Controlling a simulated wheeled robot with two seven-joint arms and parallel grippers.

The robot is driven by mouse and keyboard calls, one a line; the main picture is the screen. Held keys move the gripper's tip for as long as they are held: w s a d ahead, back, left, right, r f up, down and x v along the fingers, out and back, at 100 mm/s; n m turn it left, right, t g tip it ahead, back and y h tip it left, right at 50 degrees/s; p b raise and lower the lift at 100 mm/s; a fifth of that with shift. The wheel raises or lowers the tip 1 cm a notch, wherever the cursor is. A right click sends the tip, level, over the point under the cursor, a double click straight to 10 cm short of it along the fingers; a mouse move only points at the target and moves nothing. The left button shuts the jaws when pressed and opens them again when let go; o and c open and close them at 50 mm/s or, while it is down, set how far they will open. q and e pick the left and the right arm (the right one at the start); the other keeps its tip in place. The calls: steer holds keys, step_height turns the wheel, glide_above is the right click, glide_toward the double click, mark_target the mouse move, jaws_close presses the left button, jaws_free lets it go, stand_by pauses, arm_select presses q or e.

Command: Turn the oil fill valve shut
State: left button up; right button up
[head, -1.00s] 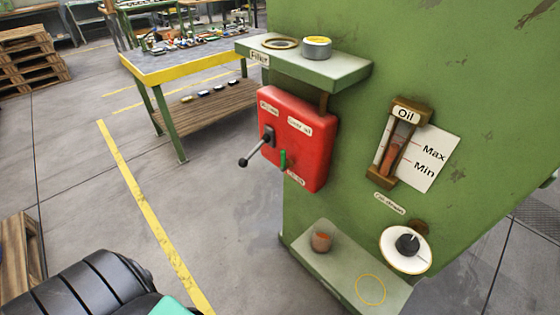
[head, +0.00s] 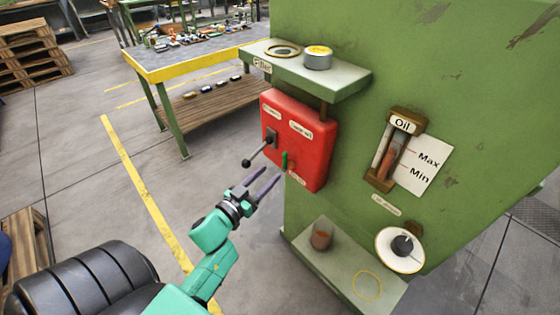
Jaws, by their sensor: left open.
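A red box (head: 313,146) is fixed to the green machine. A dark lever with a black ball end (head: 247,162) sticks out from its left side, pointing down and left. A small green handle (head: 285,160) stands upright low on the box's front. The labels are too small to read surely, so I cannot tell which handle is the oil fill valve. An oil gauge (head: 395,152) with Max and Min marks is on the machine's wall at the right. My left gripper (head: 268,184) is open and empty, in front of and below the lever and green handle, apart from both.
A lower ledge (head: 335,267) holds a reddish cup (head: 322,235). A white dial (head: 385,258) is on the wall.

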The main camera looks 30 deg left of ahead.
mark_target(285, 161)
arm_select(q)
steer(key=w, duration=0.6)
steer(key=shift+w+d, duration=0.35)
steer(key=shift+w, duration=0.05)
jaws_close()
stand_by(0.9)
